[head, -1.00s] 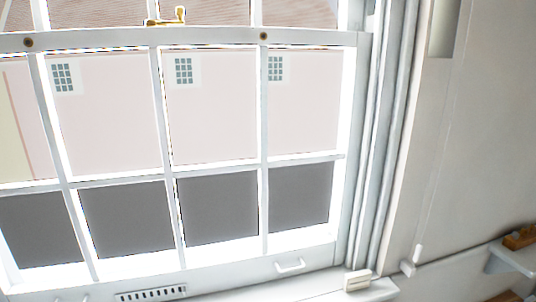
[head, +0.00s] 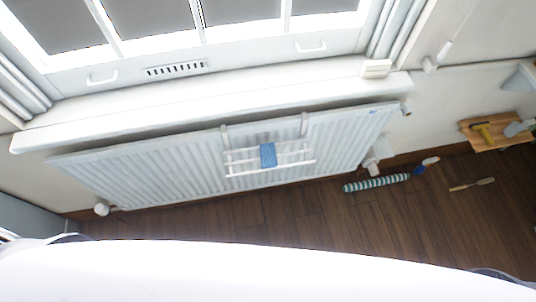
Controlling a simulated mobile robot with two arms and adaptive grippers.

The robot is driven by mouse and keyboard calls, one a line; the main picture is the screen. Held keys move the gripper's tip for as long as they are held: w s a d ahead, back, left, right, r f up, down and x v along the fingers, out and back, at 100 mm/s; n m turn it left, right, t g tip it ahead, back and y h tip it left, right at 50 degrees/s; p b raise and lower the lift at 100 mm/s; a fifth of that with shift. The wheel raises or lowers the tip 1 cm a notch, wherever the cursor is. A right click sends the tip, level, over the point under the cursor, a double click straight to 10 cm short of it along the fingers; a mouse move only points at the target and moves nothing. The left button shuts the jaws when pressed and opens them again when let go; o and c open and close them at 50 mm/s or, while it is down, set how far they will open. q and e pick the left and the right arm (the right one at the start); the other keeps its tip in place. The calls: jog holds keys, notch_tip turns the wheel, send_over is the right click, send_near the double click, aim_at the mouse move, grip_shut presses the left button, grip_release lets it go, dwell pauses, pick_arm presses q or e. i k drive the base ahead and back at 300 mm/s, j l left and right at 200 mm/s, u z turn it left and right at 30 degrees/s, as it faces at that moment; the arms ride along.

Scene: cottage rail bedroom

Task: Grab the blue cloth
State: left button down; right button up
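The blue cloth (head: 268,155) hangs folded over a small white rack (head: 243,163) in the head view. The rack hooks over the top of a white radiator (head: 160,170) under the window. Neither gripper can be made out in the head view, and nothing of mine touches the cloth. A large white curved part of my own body fills the bottom of the view and hides the floor nearest me.
A windowsill (head: 210,92) juts out above the radiator. On the dark wooden floor (head: 300,215) lie a striped roll (head: 376,183), a brush (head: 426,165) and a thin wooden-handled tool (head: 471,185). A wooden board or box with tools (head: 495,133) is at the right.

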aim_at(269, 159)
jog(key=i+l, duration=0.15)
jog(key=l, duration=0.25)
jog(key=i+l, duration=0.15)
jog(key=l, duration=0.2)
jog(key=i+l+u, duration=0.1)
jog(key=l+u, duration=0.3)
jog(key=i+l+u, duration=0.1)
jog(key=l+u, duration=0.55)
jog(key=u, duration=0.15)
